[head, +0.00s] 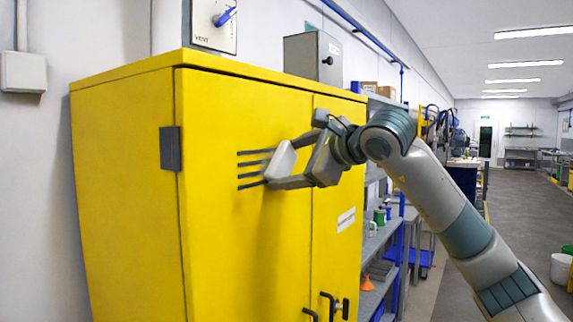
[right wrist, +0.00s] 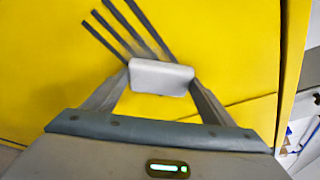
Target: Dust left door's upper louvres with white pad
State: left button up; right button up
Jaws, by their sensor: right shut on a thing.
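A yellow cabinet (head: 125,190) fills the left of the head view. Its left door (head: 235,110) is closed and has several dark horizontal louvres (head: 250,164) in its upper part. My right gripper (head: 282,168) is shut on the white pad (head: 281,160), which is at the right end of the louvres and covers part of them. In the right wrist view the pad (right wrist: 160,77) sits between the fingertips, with the louvres (right wrist: 125,28) running up and left from it. I cannot tell whether the pad touches the door. My left gripper is not in view.
A grey hinge (head: 170,148) is on the cabinet's left edge, and black handles (head: 327,305) are low on the doors. A grey box (head: 313,57) and a blue-handled switch (head: 222,18) are on the wall above. Shelves (head: 380,240) stand right of the cabinet. The aisle at right is open.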

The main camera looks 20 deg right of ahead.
aim_at(293, 163)
jog(key=shift+w+d, duration=0.15)
jog(key=shift+d, duration=0.05)
dwell(0.3)
jog(key=shift+w+d, duration=1.1)
jog(key=shift+d, duration=0.3)
jog(key=shift+a, duration=0.1)
jog(key=shift+s+a+f+b, duration=0.1)
jog(key=shift+s+a+b, duration=0.2)
jog(key=shift+b, duration=0.1)
jog(key=shift+s+a+b, duration=0.55)
jog(key=shift+s+a, duration=0.3)
jog(key=shift+a, duration=0.3)
